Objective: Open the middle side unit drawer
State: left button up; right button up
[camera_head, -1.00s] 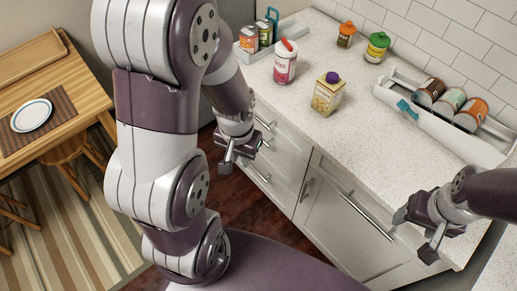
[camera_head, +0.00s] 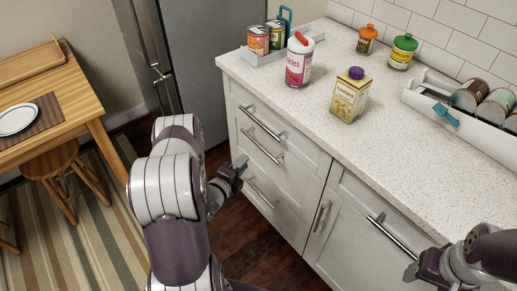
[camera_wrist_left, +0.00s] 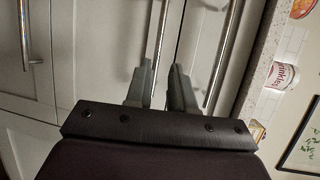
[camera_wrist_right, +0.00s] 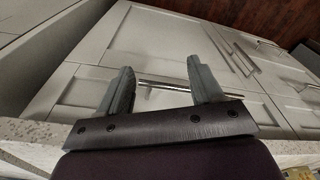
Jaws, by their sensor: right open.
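The side unit is a white bank of three stacked drawers with bar handles. The middle drawer's face (camera_head: 240,139) and its bar handle (camera_head: 263,147) show in the head view; the drawer is closed. My left gripper (camera_head: 241,165) is in front of the unit, below and left of that handle in the head view. In the left wrist view the left gripper's fingers (camera_wrist_left: 161,80) are apart, with the middle handle (camera_wrist_left: 163,30) running in the gap between them in the picture; contact is not visible. My right gripper (camera_head: 415,274) is open and empty by the right cabinet.
The top drawer handle (camera_head: 262,121) and bottom drawer handle (camera_head: 260,193) lie close by. A cabinet handle (camera_head: 390,237) is near my right gripper. The counter (camera_head: 320,130) holds a custard carton (camera_head: 349,97), a sprinkles jar (camera_head: 298,65) and trays. A fridge (camera_head: 200,50) stands left.

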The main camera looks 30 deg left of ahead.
aim_at(259, 144)
pick_arm(q)
jog(key=w, duration=0.4)
jog(key=w+f, duration=0.1)
jog(key=w, duration=0.2)
jog(key=w+f+b, duration=0.1)
jog(key=w, duration=0.3)
jog(key=shift+w+f, duration=0.15)
jog(key=shift+w, duration=0.15)
grip_shut()
